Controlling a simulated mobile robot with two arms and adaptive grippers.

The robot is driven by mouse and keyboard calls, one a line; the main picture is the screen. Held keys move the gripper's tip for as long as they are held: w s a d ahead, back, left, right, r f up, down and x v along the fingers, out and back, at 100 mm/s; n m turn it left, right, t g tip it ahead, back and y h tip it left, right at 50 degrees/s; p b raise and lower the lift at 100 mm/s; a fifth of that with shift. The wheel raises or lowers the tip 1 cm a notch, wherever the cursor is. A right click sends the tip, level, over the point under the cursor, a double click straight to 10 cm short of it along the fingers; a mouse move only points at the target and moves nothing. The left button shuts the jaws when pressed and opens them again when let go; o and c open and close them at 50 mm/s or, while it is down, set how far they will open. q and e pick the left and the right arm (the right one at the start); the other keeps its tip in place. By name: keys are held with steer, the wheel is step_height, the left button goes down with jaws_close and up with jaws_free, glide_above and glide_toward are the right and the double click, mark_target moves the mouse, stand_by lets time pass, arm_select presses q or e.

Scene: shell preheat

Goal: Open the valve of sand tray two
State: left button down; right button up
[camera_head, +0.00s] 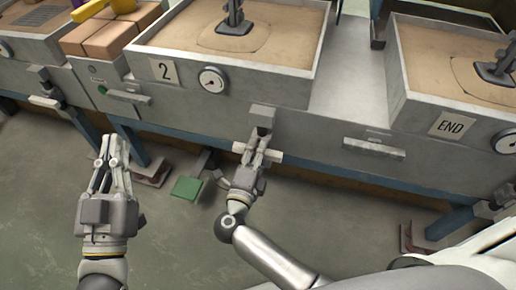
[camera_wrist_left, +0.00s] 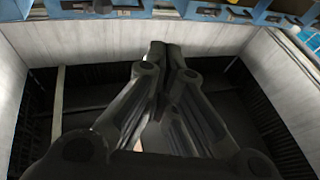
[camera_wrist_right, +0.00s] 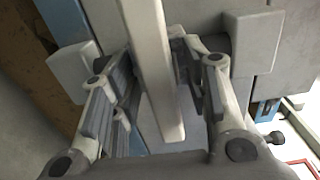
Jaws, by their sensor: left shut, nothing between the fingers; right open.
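Sand tray two (camera_head: 150,47) has a "2" label (camera_head: 164,71) on its front. A grey valve block (camera_head: 262,116) is on the front panel below its right part. My right gripper (camera_head: 258,150) is at this block, with pale handle parts beside its fingers. In the right wrist view a long pale lever (camera_wrist_right: 152,75) lies between the open fingers. Whether either finger touches it, I cannot tell. My left gripper (camera_head: 116,150) is shut and empty, held over the floor at the left; its closed fingers (camera_wrist_left: 165,55) fill the middle of the left wrist view.
A round gauge (camera_head: 212,79) is right of the "2" label. Other pale handles stick out at the left (camera_head: 125,96) and right (camera_head: 374,147). A green pedal (camera_head: 187,188) is on the floor between my grippers.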

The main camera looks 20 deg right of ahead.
steer(key=shift+c, duration=0.3)
jaws_close()
